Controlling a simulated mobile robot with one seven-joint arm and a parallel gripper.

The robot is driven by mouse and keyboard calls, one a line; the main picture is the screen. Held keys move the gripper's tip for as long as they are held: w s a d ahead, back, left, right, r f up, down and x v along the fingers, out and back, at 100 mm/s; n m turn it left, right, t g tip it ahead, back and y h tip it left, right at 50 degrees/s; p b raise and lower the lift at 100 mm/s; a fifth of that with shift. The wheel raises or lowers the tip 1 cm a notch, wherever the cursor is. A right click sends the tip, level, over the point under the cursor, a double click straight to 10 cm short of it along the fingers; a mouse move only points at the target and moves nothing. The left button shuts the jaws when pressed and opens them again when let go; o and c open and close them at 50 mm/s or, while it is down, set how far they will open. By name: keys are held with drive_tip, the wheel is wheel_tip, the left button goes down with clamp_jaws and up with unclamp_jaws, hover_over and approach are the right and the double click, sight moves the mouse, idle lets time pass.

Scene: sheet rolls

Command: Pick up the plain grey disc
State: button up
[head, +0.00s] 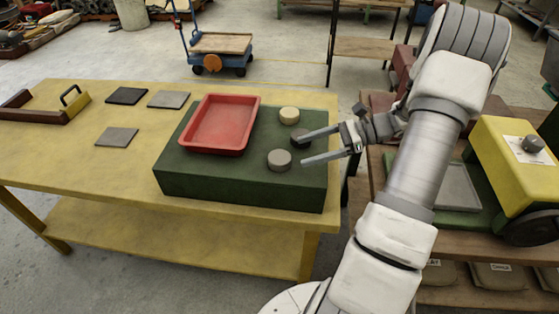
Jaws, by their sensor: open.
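The plain grey disc (279,161) lies on the dark green block (240,185), near its front right part. My gripper (303,150) reaches in from the right with its two fingers apart and nothing visible between them. Its lower fingertip is just right of the grey disc, and its upper fingertip overlaps a dark disc (296,140). I cannot tell how high the fingers are above the block. A cream disc (289,115) lies farther back on the block. The dark disc is partly hidden by the upper finger.
A red tray (240,148) sits on the block, left of the discs. The yellow table (60,160) carries several flat dark squares (117,137) and a brown tray with a yellow end (78,107). A yellow machine (510,165) stands at right. The table's front left is clear.

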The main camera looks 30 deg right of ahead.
sight(289, 157)
drive_tip(key=shift+d+f+x, duration=0.1)
drive_tip(key=shift+f+x, duration=0.05)
drive_tip(key=shift+x, duration=1)
drive_tip(key=shift+d+f+x, duration=0.1)
drive_tip(key=shift+f+x, duration=0.05)
drive_tip(key=shift+x, duration=1)
drive_tip(key=shift+f+x, duration=0.15)
drive_tip(key=shift+x, duration=1.05)
drive_tip(key=shift+w, duration=0.1)
drive_tip(key=c, duration=1.2)
drive_tip(key=shift+o, duration=0.2)
drive_tip(key=shift+r, duration=0.1)
drive_tip(key=shift+r, duration=0.1)
